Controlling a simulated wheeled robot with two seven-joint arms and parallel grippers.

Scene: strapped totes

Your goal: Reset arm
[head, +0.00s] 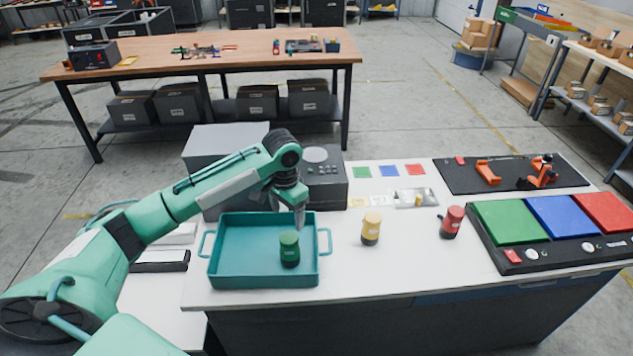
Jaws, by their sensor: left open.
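My left arm comes in from the left, and its left gripper (300,216) points down over the right side of the teal tray (231,282). The gripper is open and holds nothing that I can see. A green canister (289,249) stands upright in the tray, just below and in front of the fingertips, apart from them as far as I can tell. A yellow canister (371,229) and a red canister (451,222) stand on the white table to the right of the tray. My right gripper is not in view.
A grey box machine (324,190) stands behind the tray. At the right lies a panel with green (509,222), blue (562,216) and red pads (607,211). A black mat (455,178) with orange parts lies behind it. The white tabletop between tray and panel is mostly free.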

